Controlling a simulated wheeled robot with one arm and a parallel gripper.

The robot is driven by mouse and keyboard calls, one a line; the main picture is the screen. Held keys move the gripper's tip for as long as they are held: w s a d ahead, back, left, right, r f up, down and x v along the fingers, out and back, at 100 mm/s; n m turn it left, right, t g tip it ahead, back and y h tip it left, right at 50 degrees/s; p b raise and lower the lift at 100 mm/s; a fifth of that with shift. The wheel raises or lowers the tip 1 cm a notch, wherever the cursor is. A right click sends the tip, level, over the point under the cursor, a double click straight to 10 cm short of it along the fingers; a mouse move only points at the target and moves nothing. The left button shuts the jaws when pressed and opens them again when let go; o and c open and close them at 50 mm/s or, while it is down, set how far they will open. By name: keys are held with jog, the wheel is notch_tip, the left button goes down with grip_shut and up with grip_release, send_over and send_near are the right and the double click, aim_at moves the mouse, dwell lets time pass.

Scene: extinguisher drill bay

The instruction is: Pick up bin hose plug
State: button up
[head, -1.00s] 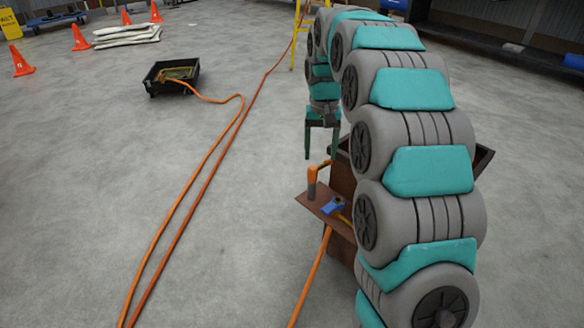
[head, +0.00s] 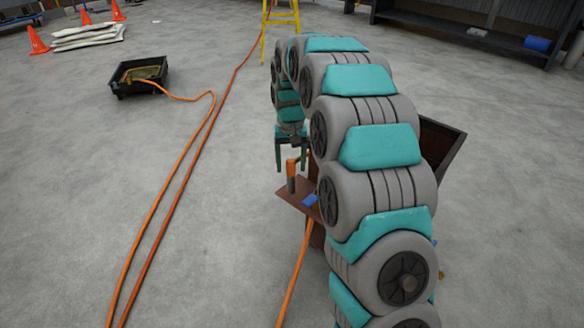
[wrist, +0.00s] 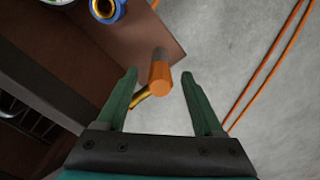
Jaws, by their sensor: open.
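The plug (head: 292,170), an orange cylinder with a grey end, stands on a brown ledge (head: 290,198) at the side of a brown bin (head: 443,150), which my arm partly hides. In the wrist view the plug (wrist: 160,72) shows between and just beyond the fingertips, with a brass piece (wrist: 140,97) beside it. My gripper (head: 292,158) is open, its two green fingers pointing down above the plug. In the wrist view the fingers of my gripper (wrist: 160,80) lie one on each side of the plug, apart from it.
A blue fitting (wrist: 106,10) with a brass ring lies on the ledge. An orange hose (head: 296,270) hangs below the ledge. More orange hose (head: 165,195) runs over the floor to a black tray (head: 140,78). A yellow stand (head: 280,20) is behind.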

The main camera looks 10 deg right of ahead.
grip_shut()
dwell(0.5)
